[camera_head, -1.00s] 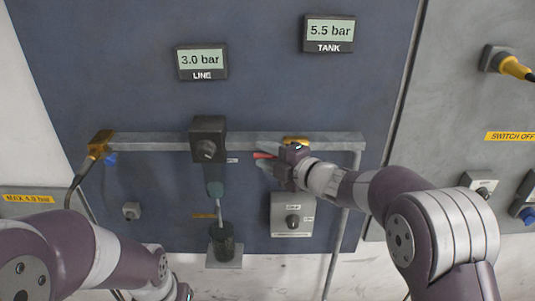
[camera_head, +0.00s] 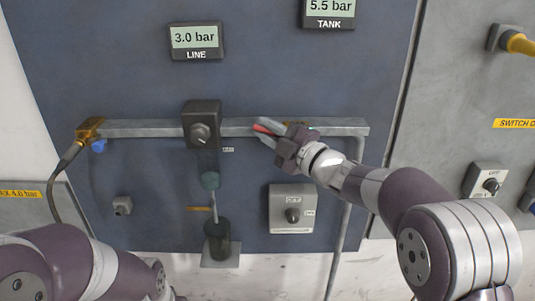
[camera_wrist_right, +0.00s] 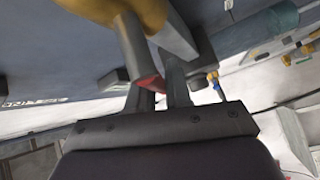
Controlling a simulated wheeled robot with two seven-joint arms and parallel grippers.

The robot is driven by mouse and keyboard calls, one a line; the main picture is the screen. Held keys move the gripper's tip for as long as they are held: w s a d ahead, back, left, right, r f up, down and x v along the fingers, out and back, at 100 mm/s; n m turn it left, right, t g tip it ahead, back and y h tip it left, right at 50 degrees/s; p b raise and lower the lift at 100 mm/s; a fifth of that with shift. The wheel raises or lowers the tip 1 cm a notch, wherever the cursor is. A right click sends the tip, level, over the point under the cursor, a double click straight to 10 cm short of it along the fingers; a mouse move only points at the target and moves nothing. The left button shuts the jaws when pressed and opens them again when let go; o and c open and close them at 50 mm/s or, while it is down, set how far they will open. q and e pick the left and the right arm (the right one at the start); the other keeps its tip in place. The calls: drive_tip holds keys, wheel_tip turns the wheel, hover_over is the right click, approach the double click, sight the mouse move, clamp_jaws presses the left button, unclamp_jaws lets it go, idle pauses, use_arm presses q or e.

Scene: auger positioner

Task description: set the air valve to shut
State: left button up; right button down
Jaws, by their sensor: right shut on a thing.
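The air valve sits on the grey pipe, with a brass-yellow body (camera_wrist_right: 110,12) and a red lever (camera_head: 262,128). In the head view the body is mostly hidden behind my gripper. My right gripper (camera_head: 264,132) is shut on the red lever, which also shows between the fingers in the wrist view (camera_wrist_right: 150,84). The lever lies about level with the pipe, pointing left; its exact angle is hard to tell. My left arm shows at the bottom left of the head view; its gripper fingers are out of view.
The pipe (camera_head: 150,128) runs across the blue panel, with a dark regulator block (camera_head: 202,124) left of the valve. A switch box (camera_head: 292,208) is below my gripper. The LINE display (camera_head: 195,40) reads 3.0 bar and the TANK display (camera_head: 330,12) 5.5 bar.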

drive_tip(key=d+r+m+t+h+b, duration=0.1)
drive_tip(key=m+t+b, duration=0.2)
drive_tip(key=m+b, duration=0.2)
drive_tip(key=d+r+m+t+h+b, duration=0.1)
drive_tip(key=m+t+b, duration=0.3)
drive_tip(key=b, duration=0.4)
drive_tip(key=d+r+m+t+h+b, duration=0.1)
drive_tip(key=d+m+t+h+b, duration=0.1)
drive_tip(key=m+t+b, duration=0.2)
drive_tip(key=shift+s+d+r+m+b, duration=0.1)
drive_tip(key=shift+d+r+m+b, duration=0.1)
drive_tip(key=shift+m+b, duration=0.55)
drive_tip(key=shift+d+r+m+b, duration=0.2)
drive_tip(key=shift+m+b, duration=0.15)
drive_tip(key=shift+b, duration=0.7)
drive_tip(key=m+h, duration=0.1)
drive_tip(key=m+t+h+b, duration=0.1)
drive_tip(key=d+m+t+h+b, duration=0.1)
drive_tip(key=m+h, duration=0.1)
drive_tip(key=shift+r, duration=0.35)
drive_tip(key=shift+d+r+m+h+b, duration=0.1)
drive_tip(key=shift+d+m+h+b, duration=0.1)
drive_tip(key=shift+m+h+b, duration=0.35)
drive_tip(key=shift+s+r+m, duration=0.1)
drive_tip(key=shift+m, duration=0.15)
drive_tip(key=c, duration=1.2)
unclamp_jaws()
drive_tip(key=shift+o, duration=0.2)
drive_tip(key=shift+s+d, duration=0.1)
